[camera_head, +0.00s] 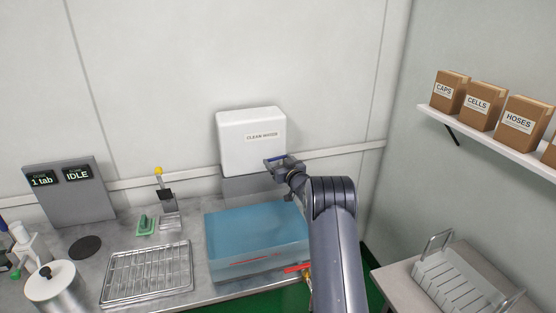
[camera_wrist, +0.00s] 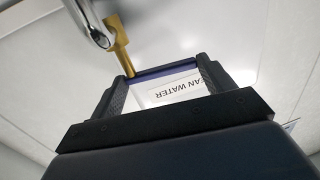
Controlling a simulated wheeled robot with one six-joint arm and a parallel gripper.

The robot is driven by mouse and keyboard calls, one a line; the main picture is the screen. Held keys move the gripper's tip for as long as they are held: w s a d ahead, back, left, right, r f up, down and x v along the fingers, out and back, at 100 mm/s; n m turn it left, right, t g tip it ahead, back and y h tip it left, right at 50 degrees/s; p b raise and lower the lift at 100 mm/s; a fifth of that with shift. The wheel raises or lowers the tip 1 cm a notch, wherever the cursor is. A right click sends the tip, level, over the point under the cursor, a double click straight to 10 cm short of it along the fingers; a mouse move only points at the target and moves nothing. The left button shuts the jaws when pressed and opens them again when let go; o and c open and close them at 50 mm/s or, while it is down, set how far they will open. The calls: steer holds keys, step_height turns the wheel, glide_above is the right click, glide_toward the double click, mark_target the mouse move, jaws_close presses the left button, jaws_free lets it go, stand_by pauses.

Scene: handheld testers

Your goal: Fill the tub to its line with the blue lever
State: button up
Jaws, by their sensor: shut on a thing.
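The blue lever (camera_head: 284,158) is at the lower right of the white clean-water tank (camera_head: 251,150). My gripper (camera_head: 279,164) is shut on it. In the wrist view the lever (camera_wrist: 165,70) spans between the fingertips of my gripper (camera_wrist: 163,76), beside a brass valve body (camera_wrist: 121,48) and a chrome spout (camera_wrist: 91,22). The clear blue-tinted tub (camera_head: 245,222) stands on the bench below the tank. A red line (camera_head: 252,262) shows low on its front. I cannot tell the exact water level against it. My arm hides the tub's right end.
A red handle (camera_head: 297,267) sits by the tub's right front. A wire rack (camera_head: 148,273) and a steel canister (camera_head: 57,287) stand left. The display panel (camera_head: 68,190) reads IDLE. A shelf with boxes (camera_head: 483,105) and a side table with a slotted rack (camera_head: 452,285) are right.

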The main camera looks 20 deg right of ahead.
steer(key=y, duration=0.1)
steer(key=n+y+p, duration=0.1)
steer(key=n+y, duration=0.1)
steer(key=shift+s+d+g, duration=0.25)
steer(key=shift+d+g, duration=0.15)
steer(key=shift+s+d+n+g+y, duration=0.1)
steer(key=shift+n+g+y, duration=0.2)
steer(key=shift+n+y, duration=0.4)
steer(key=shift+s+d+n+g+y, duration=0.1)
steer(key=shift+n+g+y, duration=0.25)
steer(key=shift+y, duration=0.65)
steer(key=o, duration=1.4)
steer(key=b+v, duration=0.2)
steer(key=v, duration=0.8)
steer(key=shift+s+d+f, duration=0.1)
steer(key=shift+s+d, duration=0.2)
